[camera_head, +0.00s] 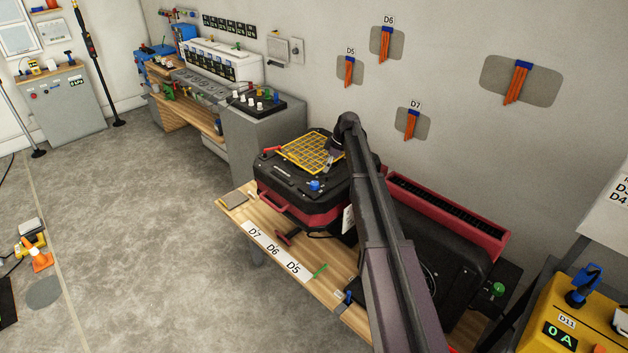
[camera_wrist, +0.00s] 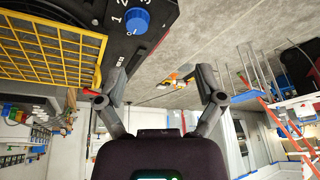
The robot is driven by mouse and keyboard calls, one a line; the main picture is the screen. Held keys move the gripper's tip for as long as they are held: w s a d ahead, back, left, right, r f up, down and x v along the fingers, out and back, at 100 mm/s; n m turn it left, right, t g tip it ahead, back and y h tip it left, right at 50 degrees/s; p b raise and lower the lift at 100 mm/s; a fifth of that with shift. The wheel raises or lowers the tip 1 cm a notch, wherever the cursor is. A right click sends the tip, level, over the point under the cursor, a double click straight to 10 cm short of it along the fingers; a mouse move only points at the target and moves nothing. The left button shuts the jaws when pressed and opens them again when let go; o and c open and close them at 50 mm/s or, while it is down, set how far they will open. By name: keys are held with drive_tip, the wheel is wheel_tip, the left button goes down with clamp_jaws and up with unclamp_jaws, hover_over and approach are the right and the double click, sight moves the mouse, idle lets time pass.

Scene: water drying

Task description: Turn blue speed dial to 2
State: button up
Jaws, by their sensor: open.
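The blue speed dial (camera_head: 314,185) is a small round knob on the top front of a black and red machine (camera_head: 285,180). In the wrist view the blue dial (camera_wrist: 137,21) is at the top, left of centre, beside white printed numbers. I can make out 1 and 2; a further mark is cut by the frame edge. Which number it points to is not clear. My gripper (camera_wrist: 162,88) is open and empty, its fingers apart and not touching the dial. In the head view my gripper (camera_head: 336,156) is over the machine's top, behind the dial, partly hidden by my arm.
A yellow grille (camera_head: 312,152) covers part of the machine's top, close to my gripper. The machine stands on a wooden bench (camera_head: 235,208) with D7, D6 and D5 labels (camera_head: 273,250). A red-topped black unit (camera_head: 450,215) stands to the right. Open floor lies in front.

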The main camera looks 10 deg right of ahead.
sight(314, 183)
drive_tip(key=w, duration=0.1)
drive_tip(key=w+n, duration=0.1)
drive_tip(key=w+d, duration=0.1)
drive_tip(key=shift+w+r+y, duration=0.3)
drive_tip(key=shift+w+r, duration=0.05)
drive_tip(key=shift+w, duration=0.05)
drive_tip(key=shift+f, duration=0.1)
drive_tip(key=b+x, duration=1.2)
drive_tip(key=x, duration=0.1)
drive_tip(key=shift+w+a+f, duration=0.1)
drive_tip(key=shift+w+f, duration=0.05)
drive_tip(key=shift+f, duration=0.1)
idle(0.4)
drive_tip(key=c, duration=1.1)
